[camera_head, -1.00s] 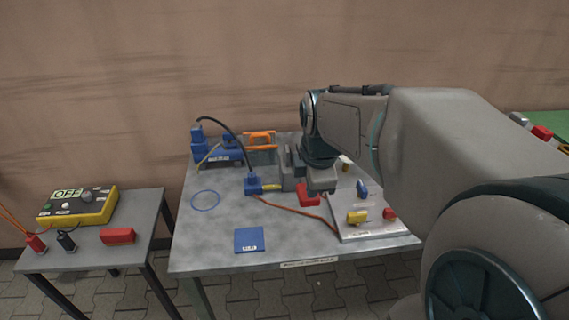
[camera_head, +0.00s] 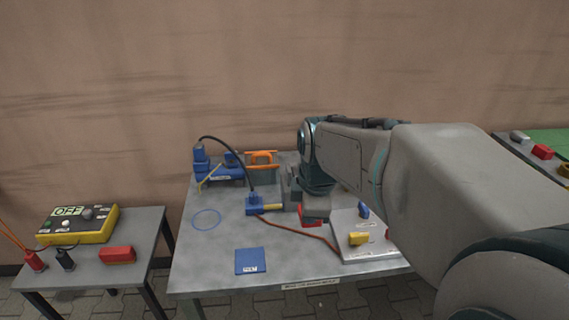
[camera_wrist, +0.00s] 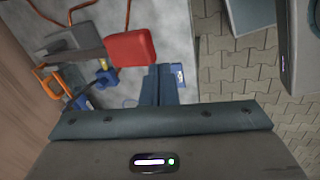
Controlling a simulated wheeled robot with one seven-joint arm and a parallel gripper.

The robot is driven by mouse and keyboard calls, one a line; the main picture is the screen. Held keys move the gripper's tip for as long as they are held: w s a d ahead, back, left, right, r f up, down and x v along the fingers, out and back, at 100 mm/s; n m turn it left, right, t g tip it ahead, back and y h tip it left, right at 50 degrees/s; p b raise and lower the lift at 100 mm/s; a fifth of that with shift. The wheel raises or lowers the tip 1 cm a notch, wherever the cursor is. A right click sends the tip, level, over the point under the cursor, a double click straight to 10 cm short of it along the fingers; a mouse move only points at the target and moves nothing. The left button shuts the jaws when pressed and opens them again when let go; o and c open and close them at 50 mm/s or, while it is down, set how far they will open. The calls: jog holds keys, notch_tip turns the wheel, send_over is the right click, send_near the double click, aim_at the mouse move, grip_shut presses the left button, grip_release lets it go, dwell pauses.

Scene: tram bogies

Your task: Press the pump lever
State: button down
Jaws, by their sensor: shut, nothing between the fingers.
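The blue pump unit (camera_head: 222,173) stands at the back left of the grey table. A thin yellow bar, which looks like its lever (camera_head: 209,177), slants up from its front left. My gripper (camera_wrist: 159,70) is shut and empty, with its two dark fingers together in the wrist view. In the head view the end of my arm (camera_head: 316,202) is over the table's middle, well right of the pump; the fingers cannot be made out there. In the wrist view the red block (camera_wrist: 130,48) is left of the fingertips. The lever is not clear in that view.
A black hose runs from the pump to a blue cylinder (camera_head: 254,204). An orange-handled tool (camera_head: 262,160) stands beside the pump. A blue plate (camera_head: 250,261) lies at the front. A side table holds a yellow control box (camera_head: 78,223) reading OFF. The table's front left is mostly bare.

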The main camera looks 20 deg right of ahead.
jog(key=s+a+f+m, duration=0.3)
jog(key=s+a+m, duration=0.4)
jog(key=m, duration=0.6)
jog(key=shift+s+a+f+m+g+y, duration=0.25)
jog(key=shift+a+f+m+g+y, duration=0.05)
jog(key=shift+a+f+y, duration=0.15)
